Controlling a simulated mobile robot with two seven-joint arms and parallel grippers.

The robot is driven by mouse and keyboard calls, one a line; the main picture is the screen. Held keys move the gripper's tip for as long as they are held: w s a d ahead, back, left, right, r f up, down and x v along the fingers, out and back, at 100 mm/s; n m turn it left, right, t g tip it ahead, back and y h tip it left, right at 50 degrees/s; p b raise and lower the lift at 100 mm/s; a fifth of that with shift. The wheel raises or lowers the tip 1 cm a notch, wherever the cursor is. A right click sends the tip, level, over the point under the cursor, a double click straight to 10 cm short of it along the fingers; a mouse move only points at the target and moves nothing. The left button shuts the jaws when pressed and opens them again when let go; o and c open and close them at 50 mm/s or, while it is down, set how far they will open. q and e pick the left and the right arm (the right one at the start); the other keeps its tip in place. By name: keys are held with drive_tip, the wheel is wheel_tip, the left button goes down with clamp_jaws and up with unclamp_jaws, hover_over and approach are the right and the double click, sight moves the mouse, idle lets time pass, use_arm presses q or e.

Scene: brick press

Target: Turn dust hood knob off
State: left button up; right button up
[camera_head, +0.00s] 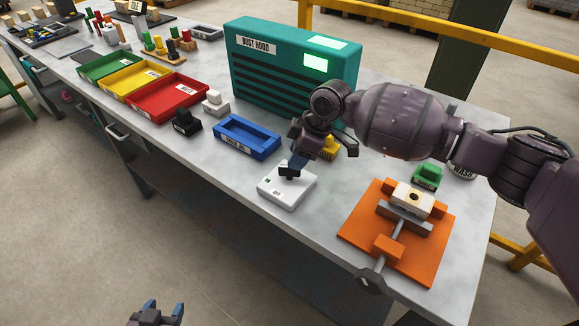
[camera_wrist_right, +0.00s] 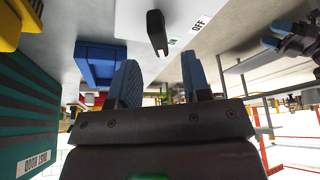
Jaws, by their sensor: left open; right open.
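The dust hood knob is a small black lever (camera_head: 289,172) on a white switch box (camera_head: 287,191) near the table's front edge. In the right wrist view the black knob (camera_wrist_right: 157,30) stands on the white panel between and beyond the fingertips, by ON and OFF labels; its exact setting is unclear. My right gripper (camera_head: 297,164) is open just above and behind the knob; in its wrist view the two blue fingers (camera_wrist_right: 160,75) are apart with nothing between them. My left gripper (camera_head: 160,311) is open and empty, low in front of the table. The teal dust hood (camera_head: 285,75) stands behind.
A blue tray (camera_head: 247,150) lies left of the switch box. An orange fixture (camera_head: 415,245) holding a pale block (camera_head: 412,199) is to the right. A yellow object (camera_head: 328,152) sits behind my right gripper. Red (camera_head: 170,112), yellow and green trays line the left.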

sight(290, 172)
use_arm(q)
drive_tip(key=shift+w+f, duration=0.1)
drive_tip(key=shift+w, duration=0.25)
use_arm(e)
drive_tip(key=shift+x, duration=2.6)
